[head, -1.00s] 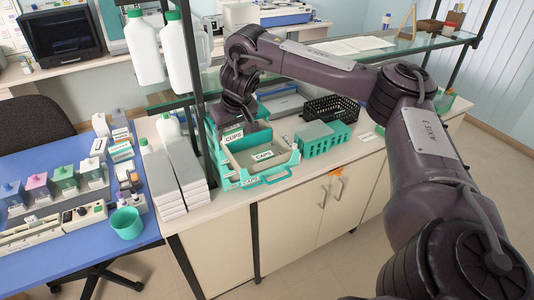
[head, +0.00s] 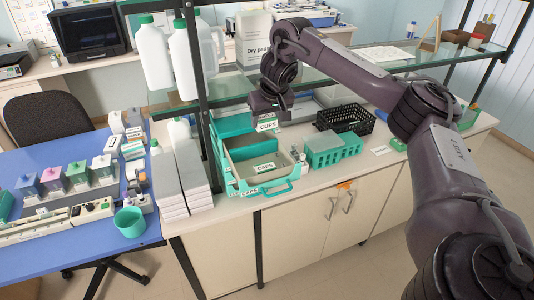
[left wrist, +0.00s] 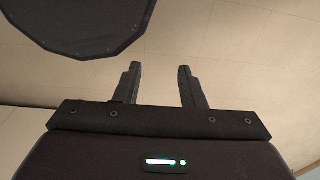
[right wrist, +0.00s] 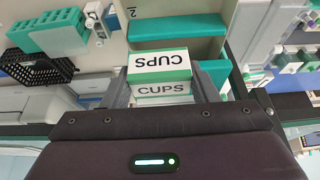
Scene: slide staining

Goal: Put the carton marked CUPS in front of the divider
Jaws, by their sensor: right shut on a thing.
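My right gripper (head: 268,112) points down and is shut on the carton marked CUPS (head: 266,126), holding it above the back part of a teal holder (head: 280,189). In the right wrist view the CUPS carton (right wrist: 158,62), white with green edges, sits between the fingers. My left gripper (left wrist: 158,85) is open and empty in the left wrist view, and outside the head view.
A teal basket (head: 330,150) and black basket (head: 345,118) stand right of the holder. Stacked grey and white boxes (head: 190,178) stand left, beside a black shelf post (head: 207,130). A glass shelf (head: 235,86) with white jugs (head: 155,55) crosses above.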

